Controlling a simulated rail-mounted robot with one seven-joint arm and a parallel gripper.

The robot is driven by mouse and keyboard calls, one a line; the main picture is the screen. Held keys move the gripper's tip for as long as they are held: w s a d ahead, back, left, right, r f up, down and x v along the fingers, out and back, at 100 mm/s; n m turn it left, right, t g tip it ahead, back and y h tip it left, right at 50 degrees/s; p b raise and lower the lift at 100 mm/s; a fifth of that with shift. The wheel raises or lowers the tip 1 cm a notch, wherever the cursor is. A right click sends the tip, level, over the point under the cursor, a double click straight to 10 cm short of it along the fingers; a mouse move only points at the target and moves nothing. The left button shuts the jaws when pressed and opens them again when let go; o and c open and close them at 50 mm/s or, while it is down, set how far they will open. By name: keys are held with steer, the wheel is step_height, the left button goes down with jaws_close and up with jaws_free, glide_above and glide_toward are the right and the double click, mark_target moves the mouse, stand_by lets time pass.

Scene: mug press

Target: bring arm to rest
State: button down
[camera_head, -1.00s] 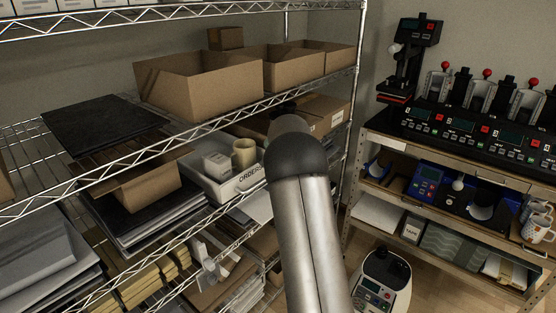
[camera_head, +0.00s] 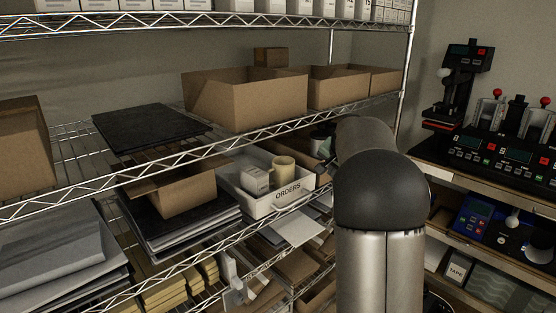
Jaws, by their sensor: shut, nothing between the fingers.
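My arm rises from the bottom right of centre, a silver link topped by a rounded black joint. A further grey part of it shows just behind the joint, in front of the shelf. My gripper is not visible; the arm itself may be hiding it. A white bin labelled ORDERS (camera_head: 262,204) sits on the middle shelf, left of my arm.
A wire shelf rack (camera_head: 130,170) fills the left and centre, with open cardboard boxes (camera_head: 245,105) above the bin. Its post (camera_head: 407,60) stands behind my arm. At right, a bench carries a black press (camera_head: 460,85) and several red-knobbed machines (camera_head: 510,125).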

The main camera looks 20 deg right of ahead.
steer(key=s+a+f+n+g+y, duration=0.15)
steer(key=s+a+f+n, duration=0.25)
steer(key=s+a, duration=0.8)
steer(key=s+a+f+n+g+y, duration=0.1)
steer(key=s+a+f+n+g, duration=0.3)
steer(key=s+a, duration=0.8)
steer(key=s+a+f+n+g, duration=0.1)
steer(key=s+f+n, duration=0.3)
steer(key=s, duration=1)
steer(key=shift+a+f, duration=0.55)
steer(key=shift+a, duration=0.05)
steer(key=shift+h, duration=0.25)
